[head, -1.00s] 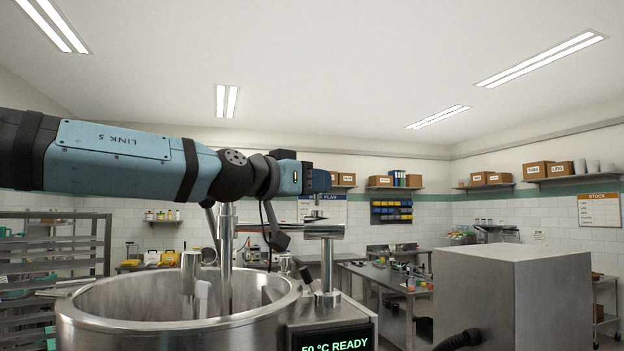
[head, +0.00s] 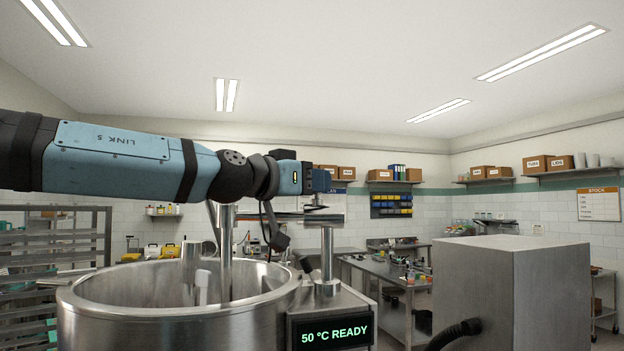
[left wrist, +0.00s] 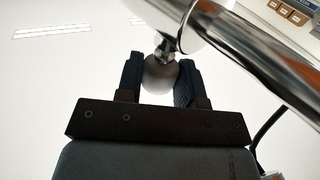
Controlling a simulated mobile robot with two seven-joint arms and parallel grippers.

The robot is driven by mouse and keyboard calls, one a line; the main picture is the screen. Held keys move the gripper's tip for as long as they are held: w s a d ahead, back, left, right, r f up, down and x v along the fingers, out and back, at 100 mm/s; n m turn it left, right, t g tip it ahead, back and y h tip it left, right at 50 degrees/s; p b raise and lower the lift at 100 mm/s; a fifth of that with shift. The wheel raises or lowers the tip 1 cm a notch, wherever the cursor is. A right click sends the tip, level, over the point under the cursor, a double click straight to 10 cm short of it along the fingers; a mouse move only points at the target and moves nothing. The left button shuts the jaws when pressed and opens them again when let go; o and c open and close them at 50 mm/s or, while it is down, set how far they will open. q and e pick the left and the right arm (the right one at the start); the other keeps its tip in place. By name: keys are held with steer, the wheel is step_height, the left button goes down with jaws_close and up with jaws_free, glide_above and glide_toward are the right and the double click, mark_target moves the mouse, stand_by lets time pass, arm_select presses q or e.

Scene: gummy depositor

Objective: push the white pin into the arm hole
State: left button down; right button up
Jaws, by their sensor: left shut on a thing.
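My left gripper (head: 317,205) is above the steel post (head: 327,258) beside the kettle. In the left wrist view, its two dark fingers (left wrist: 159,78) are shut on a pale grey round knob (left wrist: 160,72) with a shiny neck. A chrome bar (left wrist: 262,68) runs past it at upper right. In the head view, a thin horizontal metal arm (head: 270,217) lies just below the gripper, over the post. I cannot make out the white pin for certain, nor the arm hole. My right gripper is not in view.
The open steel kettle (head: 165,324) stands below my left arm, with upright shafts (head: 225,250) in it. A display box (head: 333,334) reads "50 °C READY". A large steel box (head: 512,292) with a black hose is at right. Benches and shelves stand behind.

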arm_select(q)
steer(key=shift+f, duration=0.25)
steer(key=c, duration=0.7)
jaws_free()
steer(key=shift+r, duration=0.1)
steer(key=b+v, duration=0.2)
steer(key=v, duration=1.2)
